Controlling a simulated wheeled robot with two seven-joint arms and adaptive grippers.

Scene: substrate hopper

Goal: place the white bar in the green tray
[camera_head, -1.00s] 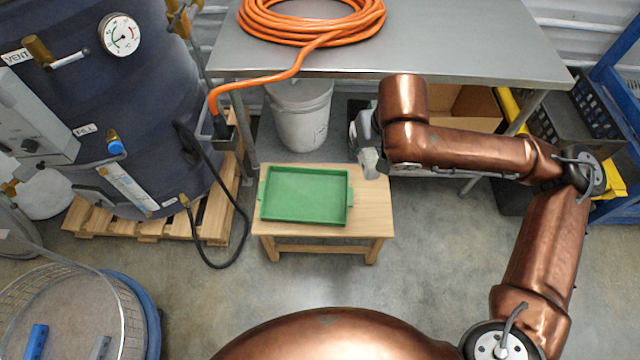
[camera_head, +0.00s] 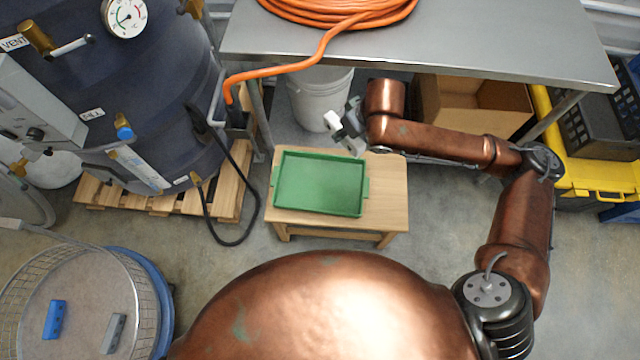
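The green tray (camera_head: 320,207) lies empty on a small wooden table (camera_head: 391,190), with its floor bare. My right gripper (camera_head: 350,138) is just above and behind the tray's back right edge. It appears shut on the white bar (camera_head: 334,121), a small pale piece that sticks out toward the left and is partly hidden by the fingers. The bar is apart from the tray floor. My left gripper is not in view.
A wire basket (camera_head: 143,270) at lower left holds a blue bar (camera_head: 54,319) and a grey bar (camera_head: 114,333). A metal bench (camera_head: 450,45) with an orange hose (camera_head: 335,12) stands behind. A white bucket (camera_head: 318,97) is behind the tray. A dark vessel (camera_head: 130,90) stands left.

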